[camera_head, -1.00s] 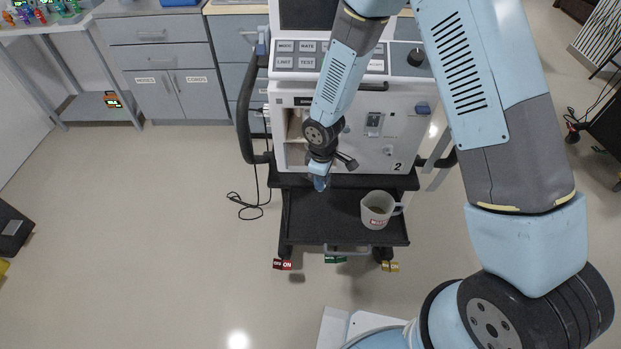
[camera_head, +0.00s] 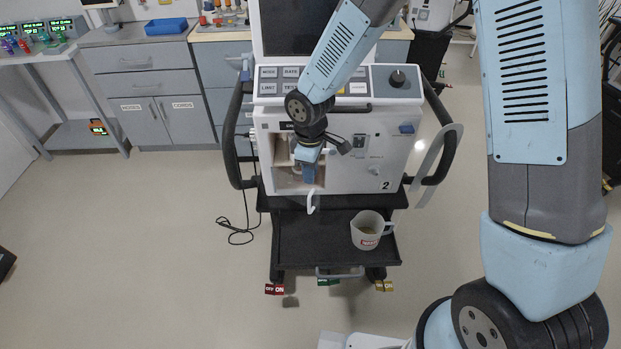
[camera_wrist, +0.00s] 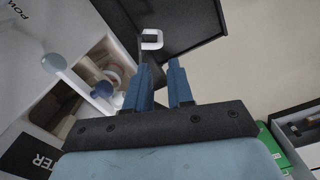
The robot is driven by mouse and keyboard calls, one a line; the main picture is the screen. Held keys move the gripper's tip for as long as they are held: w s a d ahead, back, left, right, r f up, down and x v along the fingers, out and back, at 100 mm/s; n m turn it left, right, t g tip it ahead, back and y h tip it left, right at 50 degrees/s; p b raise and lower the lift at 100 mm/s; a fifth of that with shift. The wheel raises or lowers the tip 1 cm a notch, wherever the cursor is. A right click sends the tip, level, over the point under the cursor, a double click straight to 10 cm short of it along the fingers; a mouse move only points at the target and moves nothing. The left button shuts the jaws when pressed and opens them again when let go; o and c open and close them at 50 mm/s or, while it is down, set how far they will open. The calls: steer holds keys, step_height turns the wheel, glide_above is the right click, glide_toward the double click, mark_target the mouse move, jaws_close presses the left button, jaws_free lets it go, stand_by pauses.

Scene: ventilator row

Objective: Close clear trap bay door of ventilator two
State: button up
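Ventilator two (camera_head: 400,150) stands on a black cart, with a "2" on its lower front. Its trap bay (camera_head: 284,170) is open at the lower left of the front; in the wrist view the bay interior (camera_wrist: 72,105) shows at left. A white hook-shaped handle (camera_head: 312,201) stands out below the bay; in the wrist view the handle (camera_wrist: 152,40) is just beyond my fingertips. The clear door panel itself is hard to make out. My gripper (camera_head: 309,175) is in front of the bay. In the wrist view its blue fingers (camera_wrist: 160,66) are apart and empty.
A measuring jug (camera_head: 367,232) stands on the cart's lower black shelf (camera_head: 310,240). A cable (camera_head: 240,230) lies on the floor left of the cart. Grey cabinets (camera_head: 150,110) stand behind at left.

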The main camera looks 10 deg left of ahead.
steer(key=shift+r, duration=0.2)
steer(key=shift+c, duration=0.7)
steer(key=shift+s+a+f+n, duration=0.1)
steer(key=shift+s+f+n, duration=0.1)
steer(key=shift+s+n, duration=0.15)
steer(key=shift+c, duration=0.7)
steer(key=s+f+n+h, duration=0.1)
steer(key=s+n, duration=0.1)
steer(key=n, duration=0.2)
steer(key=s+a+f+n+t+h, duration=0.1)
steer(key=s+f+n, duration=0.1)
steer(key=n, duration=0.3)
steer(key=s+a+f+n+h, duration=0.1)
steer(key=s+n+h, duration=0.1)
steer(key=n, duration=0.3)
steer(key=shift+s+f+t, duration=0.2)
steer(key=shift+s+t, duration=0.2)
steer(key=shift+s, duration=0.2)
jaws_close()
steer(key=s+a+f+n+t, duration=0.2)
steer(key=s+a+n+t, duration=0.35)
steer(key=n, duration=1.15)
steer(key=w+d+f, duration=0.5)
steer(key=w+f, duration=0.2)
steer(key=w, duration=0.3)
steer(key=shift+w+d+t+h, duration=0.25)
steer(key=shift+t+h, duration=0.05)
steer(key=shift+t, duration=0.15)
